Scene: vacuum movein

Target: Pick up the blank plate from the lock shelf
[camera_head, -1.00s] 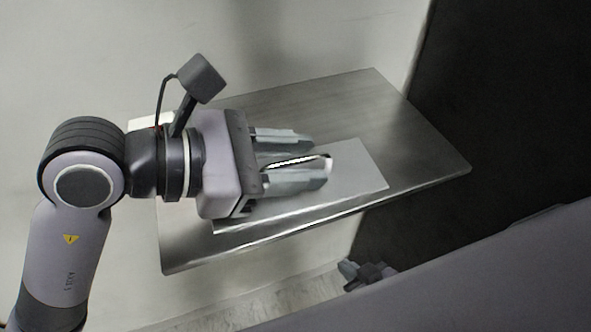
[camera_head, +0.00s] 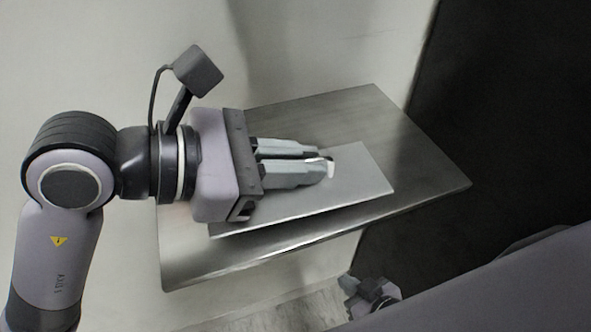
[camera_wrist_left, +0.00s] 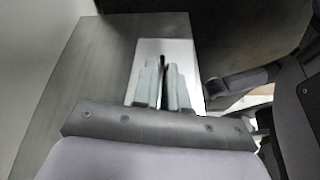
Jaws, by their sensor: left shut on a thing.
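The blank plate (camera_head: 350,188) is a thin light-grey rectangle over the metal lock shelf (camera_head: 395,135), seen in the head view. My left gripper (camera_head: 325,167) comes in from the left above the plate, with its fingers close together. A small white piece shows between its fingertips; the rest of the grip is hidden by the fingers. The plate seems slightly above the shelf, but the gap is hard to judge. In the left wrist view the fingers (camera_wrist_left: 163,70) lie over the pale plate (camera_wrist_left: 180,48). My right gripper (camera_head: 367,293) is low in the head view, small and partly hidden.
A pale wall stands behind and left of the shelf. A dark surface (camera_head: 510,100) lies beyond its right edge. The shelf's right part is bare. Part of my own body crosses the lower right of the head view.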

